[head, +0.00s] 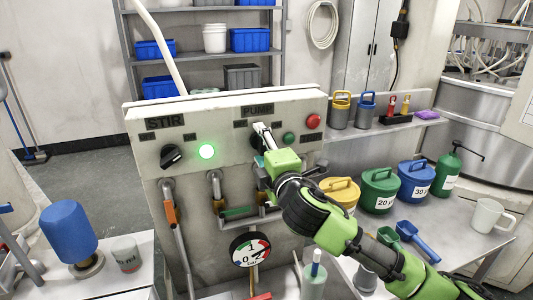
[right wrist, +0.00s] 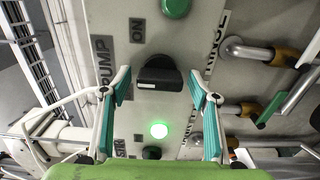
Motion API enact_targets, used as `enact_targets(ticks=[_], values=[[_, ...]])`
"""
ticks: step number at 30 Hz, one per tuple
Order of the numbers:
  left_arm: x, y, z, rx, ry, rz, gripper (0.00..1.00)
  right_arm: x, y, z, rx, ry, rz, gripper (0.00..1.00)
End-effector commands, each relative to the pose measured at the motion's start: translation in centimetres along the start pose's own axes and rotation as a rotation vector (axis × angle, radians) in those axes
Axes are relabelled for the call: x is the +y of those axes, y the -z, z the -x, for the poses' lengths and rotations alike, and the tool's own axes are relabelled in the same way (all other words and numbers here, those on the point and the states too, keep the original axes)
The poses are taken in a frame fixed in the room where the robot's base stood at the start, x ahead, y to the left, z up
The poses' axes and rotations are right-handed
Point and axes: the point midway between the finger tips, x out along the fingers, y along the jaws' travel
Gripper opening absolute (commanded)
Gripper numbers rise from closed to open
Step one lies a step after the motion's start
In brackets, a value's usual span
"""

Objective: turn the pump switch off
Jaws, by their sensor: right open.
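The control panel (head: 225,115) carries a PUMP label (head: 257,109). In the right wrist view the black pump switch (right wrist: 160,76) lies between the fingers of my right gripper (right wrist: 158,88), which is open; I cannot tell whether they touch it. In the head view my right gripper (head: 261,133) reaches up to the panel below the label and mostly hides the switch. A green lamp or button (head: 289,137) beside it is not glowing; it also shows in the wrist view (right wrist: 175,7). My left gripper is not in view.
The stir switch (head: 172,156) and a glowing green lamp (head: 207,151) are on the panel's left. A red button (head: 313,121) is at its right. Pipes with valves and a gauge (head: 250,249) stand below. Lidded pots (head: 379,190) and a mug (head: 490,216) stand on the right bench.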

Motion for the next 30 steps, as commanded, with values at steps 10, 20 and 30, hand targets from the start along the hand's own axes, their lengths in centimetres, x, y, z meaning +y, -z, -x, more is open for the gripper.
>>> enact_targets(ticks=[10,20,30], values=[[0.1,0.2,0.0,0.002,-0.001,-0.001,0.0,-0.1,-0.1,5.9,0.001,0.001,0.0,0.56],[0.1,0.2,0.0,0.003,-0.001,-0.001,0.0,-0.1,-0.1,10.9,-0.001,0.001,0.001,0.56],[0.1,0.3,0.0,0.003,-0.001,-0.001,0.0,-0.1,-0.1,11.6,-0.002,0.001,0.001,0.56]])
